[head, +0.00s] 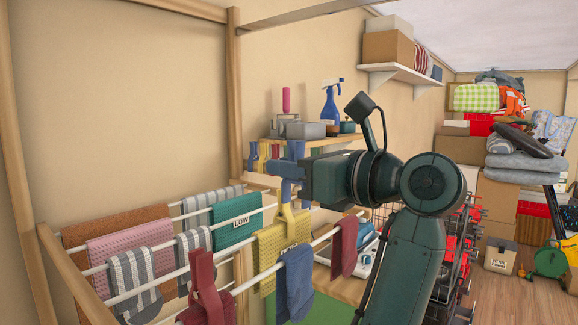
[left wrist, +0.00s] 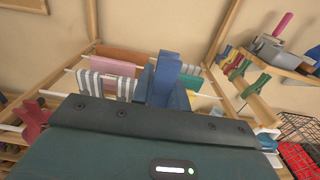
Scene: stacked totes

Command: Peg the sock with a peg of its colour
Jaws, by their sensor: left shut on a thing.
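My left gripper (head: 300,178) is shut on a blue peg (head: 291,160), held in the air above the drying rack. The peg also stands up past the gripper's edge in the left wrist view (left wrist: 166,76). A blue sock (head: 295,284) hangs over a near rod of the rack, below the peg and apart from it. A dark red sock (head: 343,247) hangs further right. A large dark red peg (head: 205,290) is at the near rod on the left. My right gripper is not in view.
Coloured pegs (head: 263,150) hang along the shelf edge behind. A wire basket (left wrist: 298,130) stands right of the rack.

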